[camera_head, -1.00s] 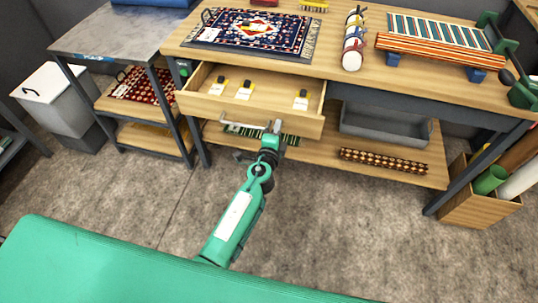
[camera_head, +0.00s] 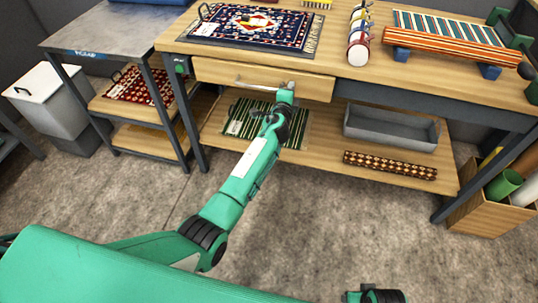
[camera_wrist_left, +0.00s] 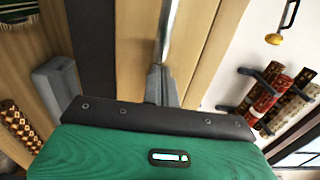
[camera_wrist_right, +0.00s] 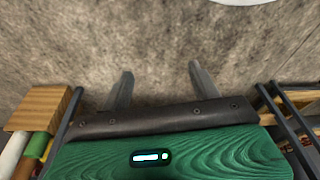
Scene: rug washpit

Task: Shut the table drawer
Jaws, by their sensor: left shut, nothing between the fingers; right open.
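The table drawer (camera_head: 225,73) has a wooden front that sits in line under the tabletop in the head view; its inside is hidden. Its metal bar handle (camera_head: 258,87) runs across the front and also shows in the left wrist view (camera_wrist_left: 168,25). My left gripper (camera_head: 289,86) is shut and empty, with its tips at the right end of the handle against or very near the drawer front. It also shows in the left wrist view (camera_wrist_left: 161,72). My right gripper (camera_wrist_right: 160,80) is open and empty over bare floor in the right wrist view.
A wooden crate (camera_head: 482,210) stands at right. The floor in front is clear.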

